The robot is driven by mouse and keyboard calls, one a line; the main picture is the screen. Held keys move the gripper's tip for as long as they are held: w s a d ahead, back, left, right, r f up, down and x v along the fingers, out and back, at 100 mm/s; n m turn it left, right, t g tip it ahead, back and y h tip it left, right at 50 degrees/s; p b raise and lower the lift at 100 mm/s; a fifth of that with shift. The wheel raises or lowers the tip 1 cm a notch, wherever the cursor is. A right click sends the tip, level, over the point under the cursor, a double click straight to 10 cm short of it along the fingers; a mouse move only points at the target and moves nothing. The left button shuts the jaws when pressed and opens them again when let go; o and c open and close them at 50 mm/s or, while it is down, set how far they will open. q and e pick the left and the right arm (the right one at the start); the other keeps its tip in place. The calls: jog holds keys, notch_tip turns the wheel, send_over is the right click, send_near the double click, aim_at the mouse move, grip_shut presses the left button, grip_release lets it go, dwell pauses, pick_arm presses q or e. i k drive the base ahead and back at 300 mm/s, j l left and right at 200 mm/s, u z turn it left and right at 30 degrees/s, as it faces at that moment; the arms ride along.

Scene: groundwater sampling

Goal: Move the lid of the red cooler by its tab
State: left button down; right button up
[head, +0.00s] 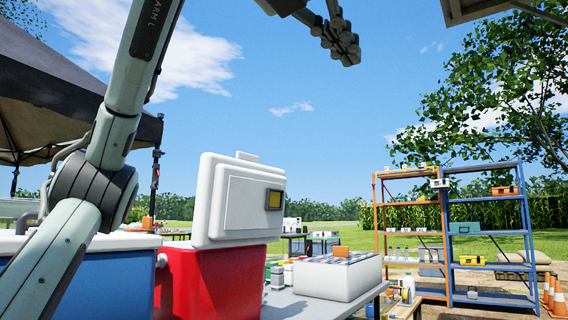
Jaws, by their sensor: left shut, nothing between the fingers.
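The red cooler (222,284) stands on a grey table at the lower middle of the head view. I cannot see inside the cooler. My left gripper (346,50) is at the top of the view, high above and to the right of the lid. Its fingers are together and hold nothing. It is well apart from the lid and the tab. My right gripper is not in view.
A blue cooler (112,285) stands left of the red one, partly behind my left arm. A white box (337,280) sits to the right on the grey table (290,306). Orange and blue shelves (489,236) and traffic cones (558,300) stand further right. A dark canopy is at left.

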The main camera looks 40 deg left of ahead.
aim_at(232, 208)
jog(key=i, duration=1.75)
jog(key=i+j, duration=0.15)
jog(key=i, duration=0.6)
jog(key=i+j, duration=0.1)
jog(key=i, duration=0.6)
jog(key=z, duration=8.9)
jog(key=l, duration=0.1)
